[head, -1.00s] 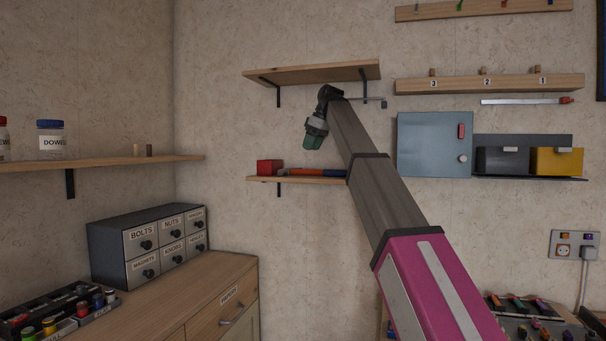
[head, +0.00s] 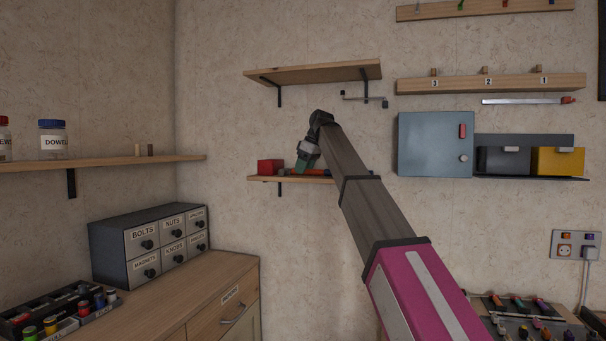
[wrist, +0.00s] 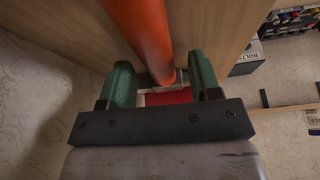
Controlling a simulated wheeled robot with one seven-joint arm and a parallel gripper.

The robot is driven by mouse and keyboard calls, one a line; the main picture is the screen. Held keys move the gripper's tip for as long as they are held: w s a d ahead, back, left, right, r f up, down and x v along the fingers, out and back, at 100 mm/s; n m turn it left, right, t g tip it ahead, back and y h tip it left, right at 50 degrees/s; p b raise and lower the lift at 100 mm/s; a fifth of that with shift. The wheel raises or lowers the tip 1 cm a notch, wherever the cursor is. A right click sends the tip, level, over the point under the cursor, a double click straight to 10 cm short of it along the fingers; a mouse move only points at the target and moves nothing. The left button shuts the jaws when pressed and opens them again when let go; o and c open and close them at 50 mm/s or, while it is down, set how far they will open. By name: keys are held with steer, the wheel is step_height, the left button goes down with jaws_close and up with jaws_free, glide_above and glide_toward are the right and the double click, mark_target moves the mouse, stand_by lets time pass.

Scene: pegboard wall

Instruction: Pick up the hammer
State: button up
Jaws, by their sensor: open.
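The hammer lies on the lower wall shelf. Its orange handle (head: 318,172) shows just right of my gripper in the head view, and the rest is partly hidden by my gripper and arm. In the wrist view the orange handle (wrist: 142,32) runs from the top edge down towards the space between my green fingers. My gripper (head: 304,164) is open at the shelf, over the hammer. In the wrist view my gripper (wrist: 163,82) has one finger on each side of the handle's line, with visible gaps. Contact is not visible.
A red box (head: 269,167) sits left of the hammer on the lower shelf (head: 262,179). An upper shelf (head: 315,73) hangs above, with a metal hook or crank (head: 362,99) beside it. A blue-grey cabinet (head: 428,145) is on the wall to the right.

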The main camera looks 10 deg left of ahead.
steer(key=shift+f, duration=0.15)
jaws_close()
steer(key=shift+r, duration=0.2)
